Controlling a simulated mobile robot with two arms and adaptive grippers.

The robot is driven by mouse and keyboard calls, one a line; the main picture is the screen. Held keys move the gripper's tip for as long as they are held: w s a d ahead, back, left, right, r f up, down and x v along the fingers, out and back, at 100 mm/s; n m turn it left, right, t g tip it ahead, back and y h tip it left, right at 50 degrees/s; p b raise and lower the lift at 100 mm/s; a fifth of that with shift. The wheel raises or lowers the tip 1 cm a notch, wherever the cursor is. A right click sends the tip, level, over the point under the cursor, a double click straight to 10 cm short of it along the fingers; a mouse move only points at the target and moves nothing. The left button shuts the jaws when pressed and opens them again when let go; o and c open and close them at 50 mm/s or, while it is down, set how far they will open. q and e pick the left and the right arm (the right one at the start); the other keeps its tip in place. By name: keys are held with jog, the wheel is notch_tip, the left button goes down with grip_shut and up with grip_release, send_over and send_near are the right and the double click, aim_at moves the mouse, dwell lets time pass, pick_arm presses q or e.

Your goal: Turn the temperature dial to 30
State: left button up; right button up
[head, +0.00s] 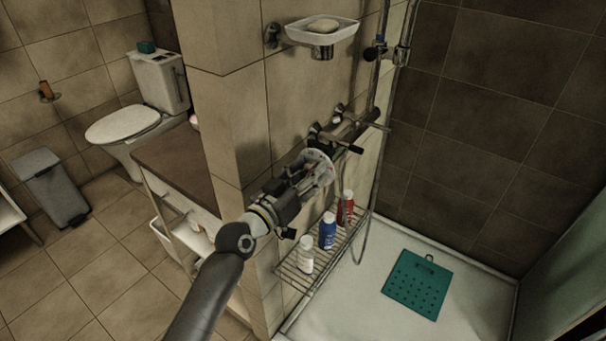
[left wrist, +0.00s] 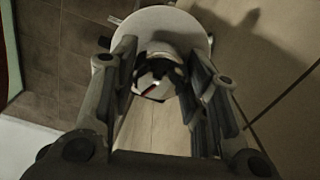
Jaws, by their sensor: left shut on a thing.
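The temperature dial shows at the wall fitting in the head view, with a pale round plate (head: 321,160) at the end of my left gripper (head: 308,176). My left gripper reaches in from the lower left and is shut on the dial. In the left wrist view the dial (left wrist: 157,72) sits between the two fingers (left wrist: 165,85), in front of a white disc (left wrist: 170,24). A short red mark shows on its pale face. I cannot read any numbers, and the fingers hide the dial's sides. My right gripper is not in view.
Tap handles (head: 340,139) stick out just beyond my gripper. Below, a wire rack (head: 294,272) holds a white bottle (head: 306,256), a blue bottle (head: 327,232) and a red bottle (head: 346,209). A soap dish (head: 322,33) hangs above. A hose hangs beside the rack.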

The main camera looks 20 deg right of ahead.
pick_arm(q)
jog(key=shift+n, duration=0.3)
jog(key=n, duration=0.3)
jog(key=shift+n+p, duration=0.3)
jog(key=shift+n, duration=0.1)
jog(key=n, duration=0.4)
jog(key=shift+p, duration=0.35)
jog(key=shift+r, duration=0.1)
jog(key=o, duration=1)
jog(key=shift+s, duration=0.1)
jog(key=shift+d, duration=0.1)
